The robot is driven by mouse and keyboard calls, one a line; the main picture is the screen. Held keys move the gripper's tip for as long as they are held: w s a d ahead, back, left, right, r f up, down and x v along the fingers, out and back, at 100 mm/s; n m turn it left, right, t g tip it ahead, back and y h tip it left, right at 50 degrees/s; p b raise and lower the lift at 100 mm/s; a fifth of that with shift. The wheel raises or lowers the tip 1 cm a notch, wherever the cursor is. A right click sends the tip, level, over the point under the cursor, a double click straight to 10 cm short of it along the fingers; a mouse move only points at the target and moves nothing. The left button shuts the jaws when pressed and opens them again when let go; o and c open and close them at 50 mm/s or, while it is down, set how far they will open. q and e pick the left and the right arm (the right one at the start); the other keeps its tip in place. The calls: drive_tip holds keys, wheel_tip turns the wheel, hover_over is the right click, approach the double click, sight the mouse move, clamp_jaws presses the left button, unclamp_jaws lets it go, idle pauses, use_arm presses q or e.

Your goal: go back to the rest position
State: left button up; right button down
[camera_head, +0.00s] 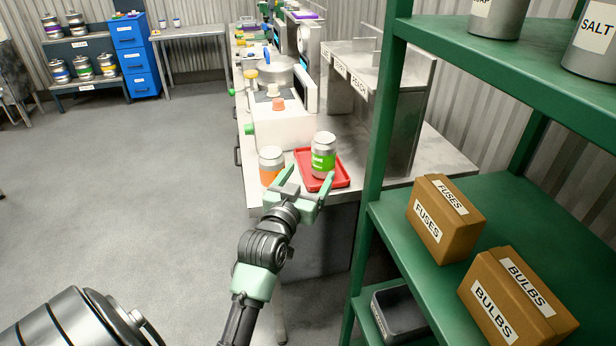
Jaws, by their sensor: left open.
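My left gripper (307,178) is open at the front end of the steel bench (375,165). Its two pale green fingers point toward a can with a green label (323,152), one on each side just in front of it. This can stands upright on a red tray (339,180). Nothing shows between the fingers; whether they touch the can or tray is unclear. A can with an orange label (271,160) stands upright left of the tray, close to the left finger, its lower part partly hidden. My right gripper is not in view.
A white machine (283,130) stands behind the cans. A green shelf (372,180) with a FUSES box (428,222) and a BULBS box (498,312) is close on the right. Blue drawers (135,55) stand at the far left. The grey floor (130,170) at left is clear.

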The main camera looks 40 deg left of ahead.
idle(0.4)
use_arm(q)
drive_tip(key=s+d+f+m+g+h, duration=0.2)
drive_tip(key=s+d+f+g, duration=0.1)
drive_tip(key=s+d+f, duration=0.3)
drive_tip(key=s+d+f+m+g+h, duration=0.1)
drive_tip(key=s+d+f+g+h, duration=0.15)
drive_tip(key=s+d+f, duration=0.4)
drive_tip(key=s+d+f+m+g, duration=0.15)
drive_tip(key=s+f+g, duration=0.3)
drive_tip(key=s, duration=0.45)
drive_tip(key=s+d+f+m+g, duration=0.1)
drive_tip(key=s+d+f+g, duration=0.3)
drive_tip(key=s, duration=0.4)
wheel_tip(320, 180, down, 24)
drive_tip(key=g, duration=0.1)
drive_tip(key=s+a+f, duration=0.1)
drive_tip(key=s+f, duration=0.7)
drive_tip(key=f, duration=0.1)
drive_tip(key=s+a+f+g+p, duration=0.1)
drive_tip(key=s+a+f, duration=0.1)
drive_tip(key=s+f, duration=0.7)
drive_tip(key=shift+s+a, duration=0.25)
drive_tip(key=shift+s, duration=0.05)
